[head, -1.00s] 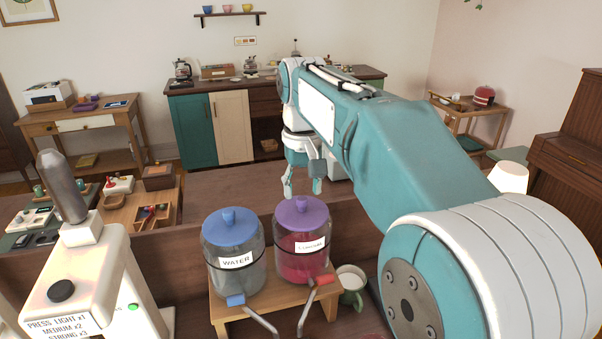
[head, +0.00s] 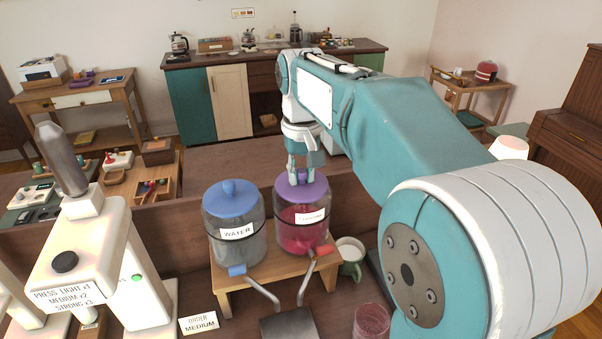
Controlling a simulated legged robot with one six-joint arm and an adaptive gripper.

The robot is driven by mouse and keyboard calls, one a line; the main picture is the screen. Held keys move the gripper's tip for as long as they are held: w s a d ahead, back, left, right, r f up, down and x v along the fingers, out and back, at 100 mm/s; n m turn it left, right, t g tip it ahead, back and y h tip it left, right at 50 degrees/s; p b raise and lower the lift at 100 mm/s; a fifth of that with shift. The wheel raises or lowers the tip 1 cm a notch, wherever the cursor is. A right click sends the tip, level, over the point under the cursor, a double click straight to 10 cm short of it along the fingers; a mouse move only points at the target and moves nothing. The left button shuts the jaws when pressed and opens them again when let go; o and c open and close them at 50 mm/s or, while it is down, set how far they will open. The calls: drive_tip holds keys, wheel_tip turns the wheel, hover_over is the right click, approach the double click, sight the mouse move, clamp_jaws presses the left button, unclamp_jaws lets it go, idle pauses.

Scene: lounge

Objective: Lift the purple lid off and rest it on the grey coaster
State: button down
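The purple lid (head: 314,190) sits on the right-hand glass dispenser (head: 301,231), which holds red-pink liquid. My gripper (head: 300,178) is right above the lid, pointing down, with its fingertips at the lid's knob. The fingers and arm partly hide the knob, and I cannot tell whether they are closed on it. The lid looks level and seated on the jar. A dark grey square plate (head: 287,323) lies in front of the stand, under the taps; I cannot tell if it is the grey coaster.
A water dispenser (head: 234,240) with a blue lid stands close on the left, on the same wooden stand (head: 245,279). A green mug (head: 350,257) is at the right. A glass (head: 371,322) stands at the front, and a white machine (head: 100,270) at the left.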

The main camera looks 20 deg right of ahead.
sight(302, 170)
drive_tip(key=shift+r, duration=0.95)
idle(0.5)
drive_tip(key=shift+r, duration=1.95)
